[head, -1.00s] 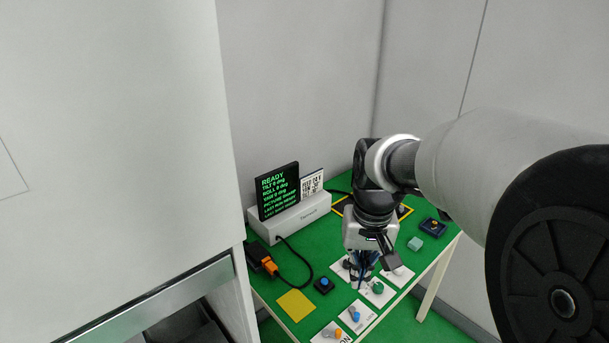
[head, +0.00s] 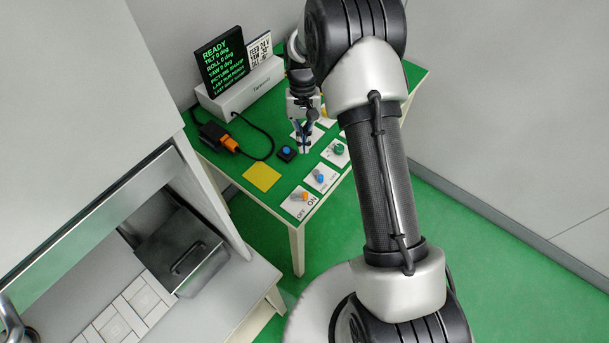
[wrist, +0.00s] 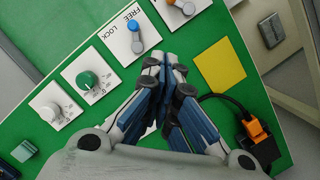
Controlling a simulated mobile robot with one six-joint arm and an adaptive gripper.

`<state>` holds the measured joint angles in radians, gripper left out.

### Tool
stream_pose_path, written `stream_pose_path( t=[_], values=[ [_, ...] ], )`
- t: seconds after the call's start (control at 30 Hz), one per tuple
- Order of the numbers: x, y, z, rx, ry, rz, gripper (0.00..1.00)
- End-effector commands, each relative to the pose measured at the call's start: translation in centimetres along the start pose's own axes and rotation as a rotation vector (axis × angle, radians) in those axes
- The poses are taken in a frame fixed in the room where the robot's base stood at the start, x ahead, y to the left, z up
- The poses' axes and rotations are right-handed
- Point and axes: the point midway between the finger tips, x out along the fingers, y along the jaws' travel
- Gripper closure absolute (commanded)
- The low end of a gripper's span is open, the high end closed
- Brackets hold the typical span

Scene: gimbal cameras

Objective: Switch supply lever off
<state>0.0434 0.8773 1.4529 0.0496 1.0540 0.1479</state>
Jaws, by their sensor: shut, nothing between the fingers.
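The supply lever (head: 304,195) has an orange end and sits on a white plate marked OFF and ON, at the table's near corner in the head view. In the wrist view the lever (wrist: 187,9) is at the top edge, with its plate partly cut off. I cannot tell its exact angle. My gripper (head: 304,151) points down over the table, farther back than the lever and apart from it. In the wrist view my gripper (wrist: 171,62) has its fingertips together with nothing between them, below the blue-ended lever's plate.
A blue-ended FREE/LOCK lever (head: 319,177) and a green knob (head: 339,148) stand on plates nearby. A display (head: 222,58) stands behind.

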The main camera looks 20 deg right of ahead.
Motion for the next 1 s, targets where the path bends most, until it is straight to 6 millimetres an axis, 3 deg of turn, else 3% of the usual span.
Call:
stream_pose_path(
  t=[0.33, 0.47, 0.8, 1.0],
  values=[
    [0.9, 0.0, 0.1, 0.0, -0.002, 0.0, 1.0],
    [3.0, 0.0, 0.1, 0.0, -0.002, 0.001, 1.0],
    [10.4, 0.0, 0.0, -0.001, -0.003, 0.001, 1.0],
    [10.7, 0.0, 2.6, -0.002, 0.001, 0.001, 1.0]
  ],
)
